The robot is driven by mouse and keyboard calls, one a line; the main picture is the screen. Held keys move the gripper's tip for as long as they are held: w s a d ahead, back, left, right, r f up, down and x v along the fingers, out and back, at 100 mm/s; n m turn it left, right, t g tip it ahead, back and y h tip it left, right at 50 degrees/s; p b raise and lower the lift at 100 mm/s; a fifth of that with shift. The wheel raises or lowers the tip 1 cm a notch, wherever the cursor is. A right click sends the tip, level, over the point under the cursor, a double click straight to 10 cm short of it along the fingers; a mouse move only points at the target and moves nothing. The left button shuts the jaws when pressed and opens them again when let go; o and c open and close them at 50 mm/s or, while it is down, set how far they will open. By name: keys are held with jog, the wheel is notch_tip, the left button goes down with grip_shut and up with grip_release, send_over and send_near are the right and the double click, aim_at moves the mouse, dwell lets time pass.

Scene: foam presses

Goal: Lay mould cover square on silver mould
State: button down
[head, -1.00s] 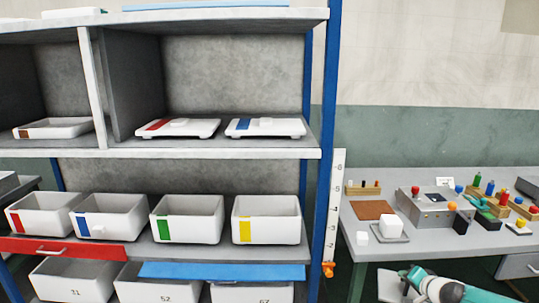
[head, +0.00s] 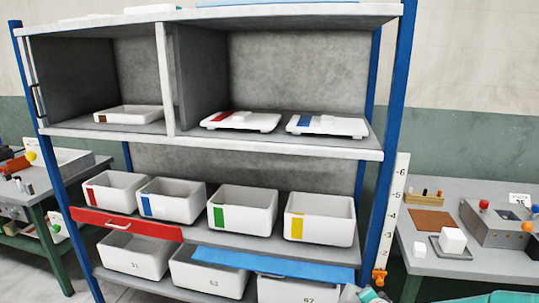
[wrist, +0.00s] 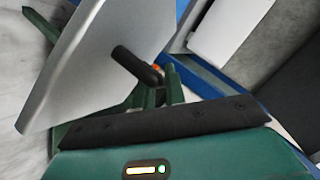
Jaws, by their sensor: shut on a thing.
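The mould cover (wrist: 95,65) looks like a flat grey plate with a short black handle, and it is tilted in the wrist view. My gripper (wrist: 154,90) is shut on its handle, at the plate's lower right. The cover does not show clearly in the head view, where only teal bits of my arm reach the bottom edge. I cannot pick out the silver mould in either view.
A blue-posted shelf holds white trays (head: 327,126), a row of colour-marked bins (head: 320,230) and a blue strip (head: 270,263). A workbench (head: 450,265) with a white block (head: 453,241) stands right. Another bench (head: 78,183) stands left.

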jog(key=a+r+n+y, duration=0.1)
jog(key=a, duration=1.4)
jog(key=s+f, duration=0.5)
jog(key=shift+s+a+f, duration=0.25)
jog(key=shift+a+f, duration=0.05)
jog(key=shift+f, duration=0.1)
